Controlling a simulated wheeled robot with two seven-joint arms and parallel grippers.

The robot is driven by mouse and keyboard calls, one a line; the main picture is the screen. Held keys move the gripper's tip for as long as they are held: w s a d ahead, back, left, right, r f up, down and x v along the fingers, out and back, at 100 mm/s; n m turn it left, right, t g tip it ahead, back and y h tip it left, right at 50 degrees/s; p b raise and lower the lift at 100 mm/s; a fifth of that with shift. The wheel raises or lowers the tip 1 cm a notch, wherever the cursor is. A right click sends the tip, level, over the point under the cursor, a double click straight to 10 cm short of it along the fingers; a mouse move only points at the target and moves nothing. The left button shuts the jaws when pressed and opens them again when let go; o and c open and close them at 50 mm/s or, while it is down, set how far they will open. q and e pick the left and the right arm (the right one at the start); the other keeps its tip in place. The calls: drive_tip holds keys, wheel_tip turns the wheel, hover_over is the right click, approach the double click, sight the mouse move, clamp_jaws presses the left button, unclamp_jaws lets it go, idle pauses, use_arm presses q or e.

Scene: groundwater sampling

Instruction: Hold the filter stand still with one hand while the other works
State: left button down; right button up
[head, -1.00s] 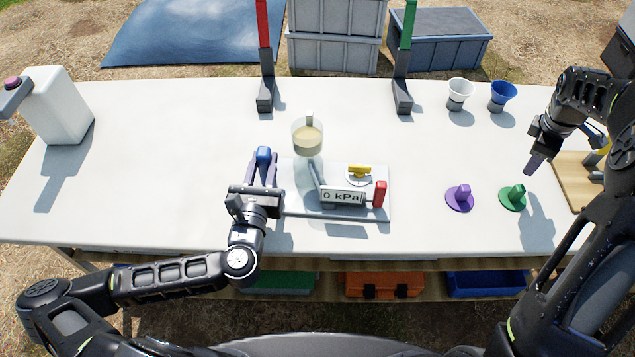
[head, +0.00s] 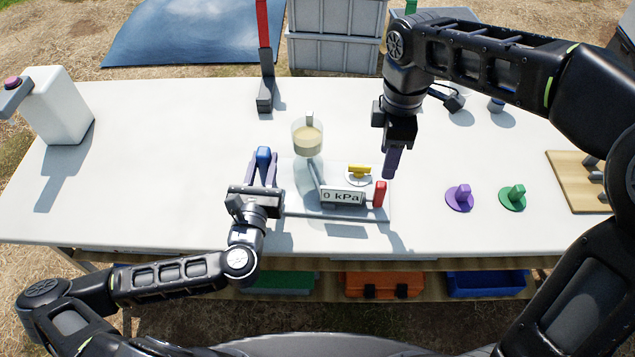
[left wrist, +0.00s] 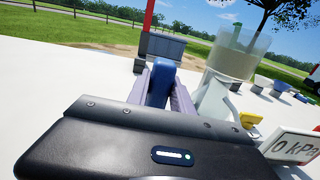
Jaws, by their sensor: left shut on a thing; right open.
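The filter stand (head: 345,213) is a grey base plate on the white table, with a clear cup of cloudy tan liquid (head: 307,138) on a clear flask, a "0 kPa" display (head: 342,197), a yellow valve handle (head: 359,170) and a red handle (head: 379,194). My left gripper (head: 264,167) is shut on a blue grip (head: 263,155) at the plate's left side; the grip also shows between its fingers in the left wrist view (left wrist: 158,85). My right gripper (head: 391,163) hangs open, pointing down, above and just right of the red handle and yellow valve.
A purple knobbed disc (head: 460,197) and a green one (head: 512,197) lie right of the stand. A wooden board (head: 570,182) is at the far right. A white dispenser (head: 57,105) stands far left; a red-topped post (head: 264,60) stands behind. My right arm hides part of the back right.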

sight(382, 184)
idle(0.3)
drive_tip(key=shift+f, duration=5.05)
drive_tip(key=shift+c, duration=0.4)
clamp_jaws()
